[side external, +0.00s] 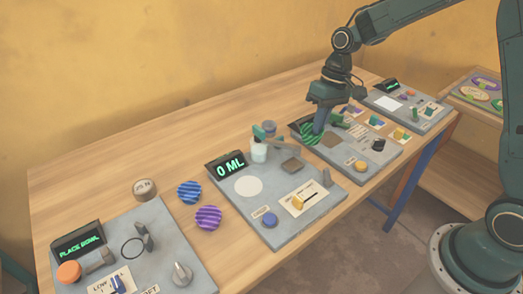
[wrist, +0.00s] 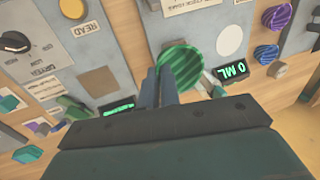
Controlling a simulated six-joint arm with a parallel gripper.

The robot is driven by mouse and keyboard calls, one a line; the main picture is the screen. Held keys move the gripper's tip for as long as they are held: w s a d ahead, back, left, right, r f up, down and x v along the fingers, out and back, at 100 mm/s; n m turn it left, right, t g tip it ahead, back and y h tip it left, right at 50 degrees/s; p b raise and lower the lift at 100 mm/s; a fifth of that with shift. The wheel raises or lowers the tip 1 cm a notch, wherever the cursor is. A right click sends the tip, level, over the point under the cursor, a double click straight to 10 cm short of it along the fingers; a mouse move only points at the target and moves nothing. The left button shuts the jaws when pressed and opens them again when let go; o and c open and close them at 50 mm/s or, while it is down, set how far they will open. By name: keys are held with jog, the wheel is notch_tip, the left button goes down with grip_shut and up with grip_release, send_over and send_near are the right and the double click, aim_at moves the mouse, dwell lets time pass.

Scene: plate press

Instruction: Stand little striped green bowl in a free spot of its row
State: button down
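The green striped bowl (side external: 311,134) is at the tip of my gripper (side external: 318,127), above the back left of the middle-right grey panel. In the wrist view the bowl (wrist: 182,58) shows round, its edge at the fingertips (wrist: 160,78). The two fingers are close together and appear shut on its rim; the contact itself is partly hidden. A blue striped bowl (side external: 189,192) and a purple striped bowl (side external: 208,217) stand on the wooden table, left of the scale panel. They also show at the right of the wrist view.
The scale panel (side external: 262,229) has a "0 ML" display (side external: 230,166), a white disc and an upright dispenser (side external: 259,148). A panel with a "PLACE BOWL" display (side external: 78,243) is at front left. A round weight (side external: 146,189) stands near the bowls. Bare table (side external: 110,170) lies behind.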

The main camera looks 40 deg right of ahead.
jog(key=shift+a, duration=0.15)
jog(key=s+a+r+n+g, duration=0.15)
jog(key=s+a+r, duration=0.3)
jog(key=a, duration=1.05)
jog(key=s+a+r+n, duration=0.3)
jog(key=a+r, duration=0.2)
jog(key=a, duration=1)
jog(key=shift+m, duration=0.25)
jog(key=f, duration=1.6)
jog(key=shift+w+d+f, duration=0.15)
jog(key=shift+w+d, duration=0.05)
jog(key=shift+w, duration=0.05)
jog(key=shift+f, duration=0.1)
jog(key=shift+f, duration=2)
jog(key=shift+f, duration=0.1)
jog(key=c, duration=1.6)
grip_release()
